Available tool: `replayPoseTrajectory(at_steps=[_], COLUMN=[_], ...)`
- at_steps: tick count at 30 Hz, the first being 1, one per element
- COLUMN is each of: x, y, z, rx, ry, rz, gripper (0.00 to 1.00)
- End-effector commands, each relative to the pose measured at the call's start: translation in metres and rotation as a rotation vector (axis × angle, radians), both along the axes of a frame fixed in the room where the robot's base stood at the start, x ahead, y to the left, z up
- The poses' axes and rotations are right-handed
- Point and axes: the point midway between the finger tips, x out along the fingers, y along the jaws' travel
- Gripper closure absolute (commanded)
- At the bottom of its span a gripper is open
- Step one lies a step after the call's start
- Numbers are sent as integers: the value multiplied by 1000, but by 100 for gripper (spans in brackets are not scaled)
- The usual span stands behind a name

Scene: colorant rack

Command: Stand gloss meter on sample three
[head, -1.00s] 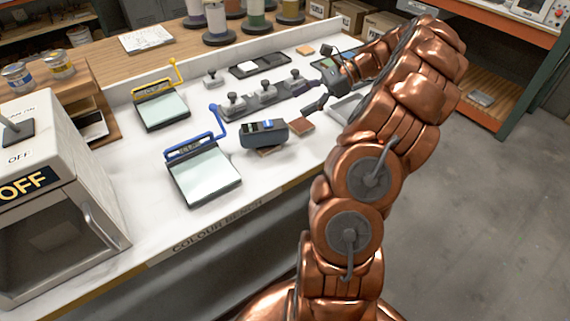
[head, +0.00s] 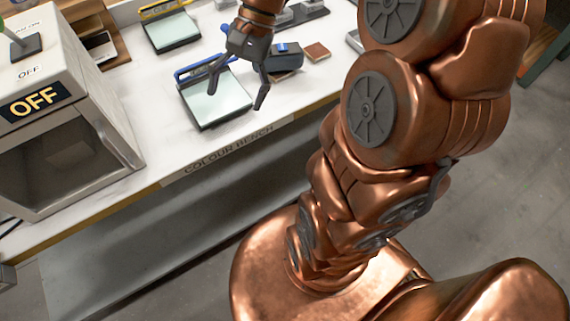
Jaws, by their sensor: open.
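The gloss meter looks to be the dark blue-grey box (head: 286,57) on the bench, just right of my gripper in the head view. Its left side is partly hidden by my gripper. My gripper (head: 236,98) is open and empty, fingers pointing down and spread. In the picture it overlaps the blue-handled glass plate (head: 215,97); its height above the bench is unclear.
A yellow-handled plate (head: 171,31) lies farther back. A white cabinet marked OFF (head: 75,110) stands at the left. The bench's front edge (head: 230,148) is labelled COLOUR BENCH. Bare bench top lies between cabinet and plates. Grey floor is open at the right.

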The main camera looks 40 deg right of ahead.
Motion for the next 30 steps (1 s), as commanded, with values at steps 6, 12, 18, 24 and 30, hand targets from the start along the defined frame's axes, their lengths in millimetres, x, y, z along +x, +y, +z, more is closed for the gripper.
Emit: replayPoseTrajectory(at_steps=[6,12,18,24,30], x=[-57,-106,-145,-161,-163], y=[26,28,18,10,9], z=[-13,-29,-42,-51,-51], rx=[-135,-248,-338,-380,-384], ry=[-81,-144,-197,-219,-222], rz=[274,514,712,807,820], gripper=[19,19,19,19,19])
